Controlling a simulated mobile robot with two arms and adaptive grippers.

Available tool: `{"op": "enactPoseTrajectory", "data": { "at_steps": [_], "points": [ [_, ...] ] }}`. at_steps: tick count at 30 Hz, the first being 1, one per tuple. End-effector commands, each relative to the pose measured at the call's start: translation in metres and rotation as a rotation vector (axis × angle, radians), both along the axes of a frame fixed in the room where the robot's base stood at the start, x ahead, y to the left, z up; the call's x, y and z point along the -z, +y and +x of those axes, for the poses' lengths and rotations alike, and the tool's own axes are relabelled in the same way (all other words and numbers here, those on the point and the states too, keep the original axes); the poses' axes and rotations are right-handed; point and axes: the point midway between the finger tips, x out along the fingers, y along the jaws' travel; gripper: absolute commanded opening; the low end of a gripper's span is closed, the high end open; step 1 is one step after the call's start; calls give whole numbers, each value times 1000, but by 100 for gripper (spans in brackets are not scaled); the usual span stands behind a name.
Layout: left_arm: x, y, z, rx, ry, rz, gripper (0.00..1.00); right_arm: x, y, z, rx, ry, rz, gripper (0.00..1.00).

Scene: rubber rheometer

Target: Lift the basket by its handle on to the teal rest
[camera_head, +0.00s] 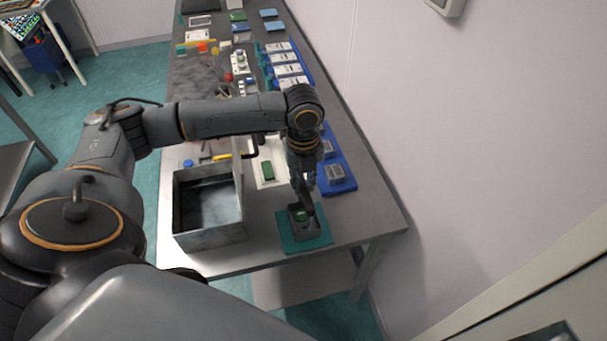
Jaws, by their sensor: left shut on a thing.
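The basket (304,227) is a small dark open box with something green inside. It is at the teal rest (285,243), a flat teal square near the table's front right corner. The basket appears to be on the rest or just above it; I cannot tell whether it touches. My left gripper (304,203) points down from above and is shut on the basket's handle, which the fingers mostly hide. My right gripper is not in view.
A grey metal box (210,238) stands open just left of the rest. A blue rack (343,187) with grey blocks lies behind it at the right, beside a white sheet with a green block (267,170). The wall (450,130) bounds the right side.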

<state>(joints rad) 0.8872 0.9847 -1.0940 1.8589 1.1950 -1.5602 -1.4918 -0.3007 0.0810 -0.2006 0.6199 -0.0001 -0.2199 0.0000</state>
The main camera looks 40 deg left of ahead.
Motion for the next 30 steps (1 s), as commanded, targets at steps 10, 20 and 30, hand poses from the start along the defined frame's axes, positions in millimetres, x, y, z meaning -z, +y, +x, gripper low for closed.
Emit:
{"op": "enactPoseTrajectory", "data": {
  "at_steps": [10, 20, 30],
  "points": [
    [4, 0, 0, 0, -1, -1, 0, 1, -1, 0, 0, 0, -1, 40],
    [8, 0, 0, 0, -1, -1, 0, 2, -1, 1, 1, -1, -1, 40],
    [11, 0, 0, 0, -1, -1, 31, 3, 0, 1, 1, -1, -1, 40]
  ]
}}
